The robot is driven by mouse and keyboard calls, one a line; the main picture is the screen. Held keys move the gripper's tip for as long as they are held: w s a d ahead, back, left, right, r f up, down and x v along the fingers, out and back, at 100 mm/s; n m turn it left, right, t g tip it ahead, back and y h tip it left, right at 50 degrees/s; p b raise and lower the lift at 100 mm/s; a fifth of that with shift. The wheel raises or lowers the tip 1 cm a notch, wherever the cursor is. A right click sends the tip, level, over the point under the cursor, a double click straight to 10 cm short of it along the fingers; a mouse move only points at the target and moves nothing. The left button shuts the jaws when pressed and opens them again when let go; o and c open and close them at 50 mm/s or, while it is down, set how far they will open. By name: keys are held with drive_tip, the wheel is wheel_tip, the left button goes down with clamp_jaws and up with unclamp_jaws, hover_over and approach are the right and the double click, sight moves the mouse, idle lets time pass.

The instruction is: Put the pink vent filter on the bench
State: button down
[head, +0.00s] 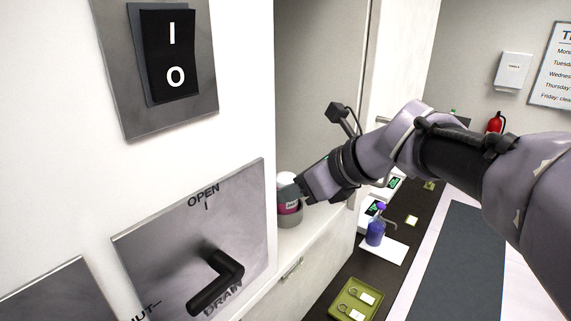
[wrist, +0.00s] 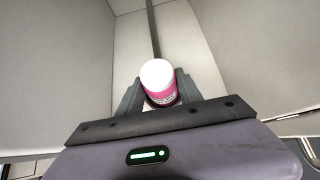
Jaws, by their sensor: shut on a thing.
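The pink vent filter (head: 289,208) is a small cylinder with a white top and a pink label. It is in the recess of the white cabinet at the left, over a pale ledge (head: 308,232). My gripper (head: 298,194) is shut on it from the right. In the wrist view the filter (wrist: 158,80) is between the two fingers of my gripper (wrist: 159,88). A grey part shows below the label; I cannot tell whether it is a holder or the filter's own base. The dark bench (head: 396,272) runs along the lower right.
A switch panel (head: 168,55) and a black drain handle (head: 215,283) are on the cabinet front. On the bench are a green tray (head: 343,313), a blue bottle (head: 375,232) on a white sheet, and small devices (head: 371,208). Bare bench shows between them.

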sight(281, 174)
drive_tip(key=shift+r+p, duration=2.1)
drive_tip(key=shift+r, duration=0.2)
drive_tip(key=shift+f, duration=0.15)
drive_tip(key=shift+f, duration=0.1)
